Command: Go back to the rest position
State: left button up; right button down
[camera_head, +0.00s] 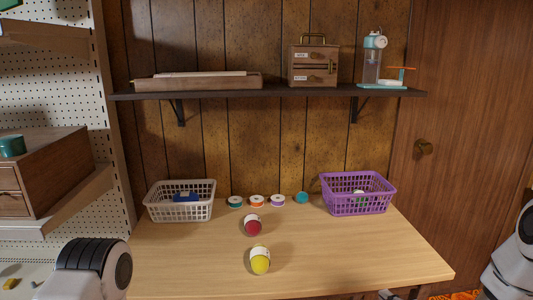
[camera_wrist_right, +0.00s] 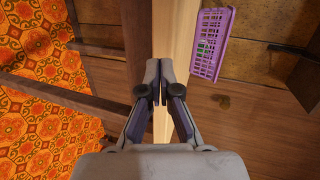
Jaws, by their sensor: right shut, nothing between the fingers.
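My right gripper (camera_wrist_right: 159,84) is shut and empty in the right wrist view, its fingertips together in front of the table's edge. In the head view only a small part of my right gripper (camera_head: 402,294) shows at the bottom, by the front edge of the wooden table (camera_head: 350,250). My left arm shows at the lower left of the head view, but its gripper is out of view.
A red-topped spool (camera_head: 252,226) and a yellow one (camera_head: 260,261) stand mid-table. Several small spools line the back, between a white basket (camera_head: 180,212) holding a blue item and a purple basket (camera_head: 358,204). A shelf (camera_head: 300,91) hangs above. The table's right front is clear.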

jog(key=s+a+f+n+g+h+b, duration=0.1)
jog(key=s+a+f+n+g+b, duration=0.3)
jog(key=s+f, duration=0.75)
jog(key=s+a+f+n+g+b, duration=0.15)
jog(key=s+a+f+g, duration=0.3)
jog(key=s+f, duration=0.75)
jog(key=s+d+f+n+g+h, duration=0.25)
jog(key=s+n+g, duration=0.35)
jog(key=s+n, duration=0.45)
notch_tip(320, 180, up, 16)
jog(key=s+m+p, duration=0.1)
jog(key=p, duration=1.5)
jog(key=shift+s+r, duration=0.25)
jog(key=shift+s, duration=0.15)
jog(key=shift+d+t+y, duration=0.1)
jog(key=shift+t+y, duration=0.15)
